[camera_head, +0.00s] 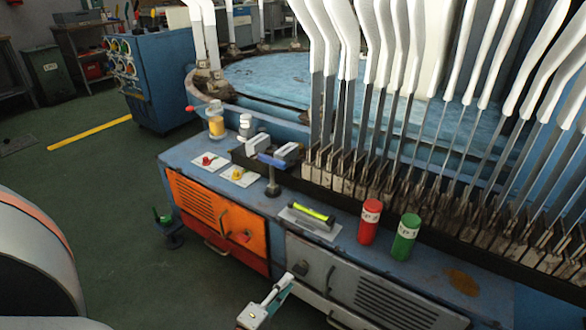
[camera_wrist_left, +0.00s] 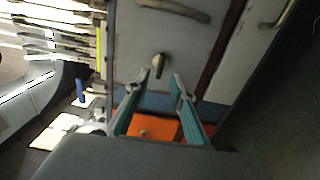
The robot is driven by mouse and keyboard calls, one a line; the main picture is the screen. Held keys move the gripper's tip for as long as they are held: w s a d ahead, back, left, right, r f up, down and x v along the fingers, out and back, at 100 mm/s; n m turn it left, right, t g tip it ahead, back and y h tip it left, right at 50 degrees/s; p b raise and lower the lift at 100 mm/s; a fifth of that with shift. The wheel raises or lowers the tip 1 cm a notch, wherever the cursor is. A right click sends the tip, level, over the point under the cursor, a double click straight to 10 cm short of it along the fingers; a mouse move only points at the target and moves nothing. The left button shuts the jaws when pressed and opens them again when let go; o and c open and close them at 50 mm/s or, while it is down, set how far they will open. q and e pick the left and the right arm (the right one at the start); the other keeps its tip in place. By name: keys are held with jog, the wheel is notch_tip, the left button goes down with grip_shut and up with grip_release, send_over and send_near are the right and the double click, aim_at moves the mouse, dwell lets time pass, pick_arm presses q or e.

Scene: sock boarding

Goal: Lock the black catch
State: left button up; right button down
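The black catch (camera_head: 301,269) is on the upper left part of the grey door (camera_head: 325,282) in the front of the blue bench. In the left wrist view the catch (camera_wrist_left: 158,65) is a small dark handle on the pale grey door (camera_wrist_left: 190,50), just beyond the fingertips. My left gripper (camera_head: 285,280) is just in front of the door, below and left of the catch. In the left wrist view its two teal fingers (camera_wrist_left: 167,80) are apart with nothing seen between their tips. Whether a tip touches the catch cannot be told. My right gripper is not in view.
An orange door (camera_head: 215,218) with a red knob is left of the grey one. On the bench top stand a red can (camera_head: 369,222), a green can (camera_head: 406,237) and a yellow-green level (camera_head: 307,212). Upright sock forms (camera_head: 440,110) line the back. Floor in front is clear.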

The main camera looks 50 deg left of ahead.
pick_arm(q)
jog(key=v, duration=0.7)
jog(key=shift+w, duration=0.1)
